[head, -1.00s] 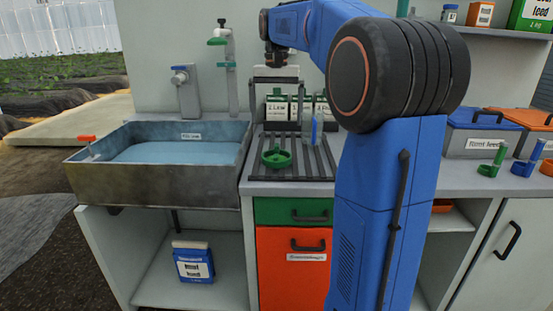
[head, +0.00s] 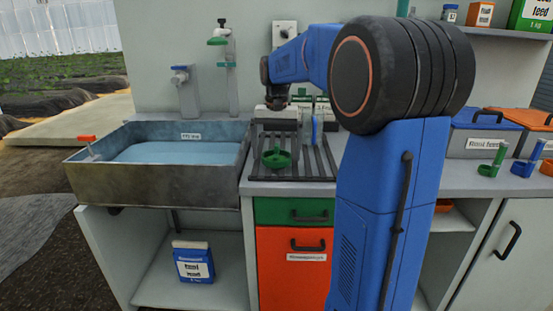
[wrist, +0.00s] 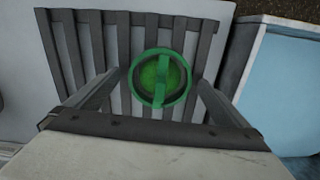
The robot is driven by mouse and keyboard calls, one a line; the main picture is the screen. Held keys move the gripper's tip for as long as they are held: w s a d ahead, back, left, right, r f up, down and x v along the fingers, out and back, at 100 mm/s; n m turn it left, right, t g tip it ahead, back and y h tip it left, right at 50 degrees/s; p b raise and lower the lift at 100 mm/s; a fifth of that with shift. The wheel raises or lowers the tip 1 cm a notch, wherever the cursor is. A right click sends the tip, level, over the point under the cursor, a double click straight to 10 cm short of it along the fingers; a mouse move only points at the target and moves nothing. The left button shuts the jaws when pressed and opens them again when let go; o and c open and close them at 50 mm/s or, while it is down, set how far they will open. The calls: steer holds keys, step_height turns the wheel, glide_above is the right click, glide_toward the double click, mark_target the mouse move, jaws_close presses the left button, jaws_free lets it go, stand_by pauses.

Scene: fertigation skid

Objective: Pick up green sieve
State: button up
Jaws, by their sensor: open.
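The green sieve (head: 277,158) sits on the dark slatted rack (head: 322,166) to the right of the sink. It is round, with an upright green handle. In the wrist view the sieve (wrist: 159,78) lies below and between my two fingers, seen from above, with its handle crossing it up and down the picture. My gripper (wrist: 152,92) is open and empty, pointing down over the rack. In the head view my gripper (head: 278,115) is above and slightly behind the sieve, not visibly touching it.
A sink (head: 160,180) with water stands left of the rack. White labelled bottles (head: 322,107) and a blue upright item (head: 315,130) stand close behind and right of the sieve.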

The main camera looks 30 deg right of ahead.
steer(key=shift+f, duration=0.25)
steer(key=c, duration=1.2)
steer(key=shift+o, duration=0.2)
